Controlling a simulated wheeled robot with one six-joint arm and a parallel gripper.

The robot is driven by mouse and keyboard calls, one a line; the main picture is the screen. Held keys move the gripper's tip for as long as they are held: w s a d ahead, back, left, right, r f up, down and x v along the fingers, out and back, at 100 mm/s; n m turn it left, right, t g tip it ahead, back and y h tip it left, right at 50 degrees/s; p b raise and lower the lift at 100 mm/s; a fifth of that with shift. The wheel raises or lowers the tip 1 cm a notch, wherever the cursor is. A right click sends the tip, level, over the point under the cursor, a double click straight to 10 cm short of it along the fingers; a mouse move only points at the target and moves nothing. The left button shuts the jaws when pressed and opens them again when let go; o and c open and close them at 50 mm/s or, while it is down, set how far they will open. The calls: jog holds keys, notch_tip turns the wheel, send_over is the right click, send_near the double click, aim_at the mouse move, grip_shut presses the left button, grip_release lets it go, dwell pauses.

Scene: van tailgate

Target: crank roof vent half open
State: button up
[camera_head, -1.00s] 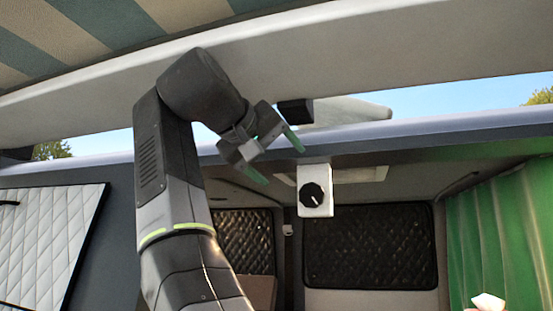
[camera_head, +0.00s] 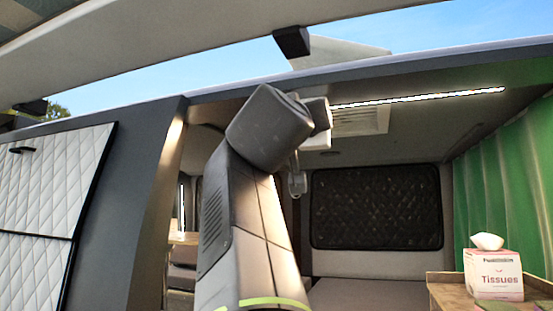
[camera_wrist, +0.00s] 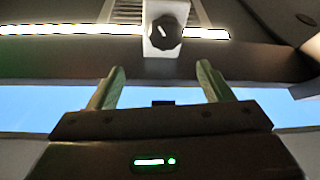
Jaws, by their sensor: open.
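A round black crank knob (camera_wrist: 165,33) with a white pointer mark sits on a white housing (camera_wrist: 152,50) under the van's roof edge, at the top centre of the wrist view. My gripper (camera_wrist: 160,78) is open and empty, its two greenish fingers pointing up towards the knob with a gap between. The slatted ceiling vent (camera_head: 362,120) is behind. A pale raised panel (camera_head: 340,52), possibly the vent lid, stands above the roof.
A lit strip (camera_head: 420,98) runs along the ceiling. The dark roof edge (camera_head: 450,65) crosses close above my arm. A tissue box (camera_head: 492,272) stands on a wooden counter at the right, by a green curtain (camera_head: 505,200). The raised tailgate (camera_head: 200,50) hangs overhead.

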jog(key=w+d+r+p, duration=0.1)
jog(key=w+p, duration=0.2)
jog(key=w, duration=0.2)
jog(key=w+d+r+y+p, duration=0.1)
jog(key=w+d+r+p, duration=0.1)
jog(key=w, duration=0.4)
jog(key=shift+w+t+p, duration=0.25)
jog(key=shift+t+p, duration=0.15)
jog(key=shift+p, duration=0.1)
jog(key=shift+a, duration=0.1)
jog(key=c, duration=1)
jog(key=shift+o, duration=0.2)
jog(key=n+y+p, duration=0.1)
jog(key=n+p, duration=0.1)
jog(key=shift+r+p, duration=0.15)
jog(key=shift+p, duration=0.25)
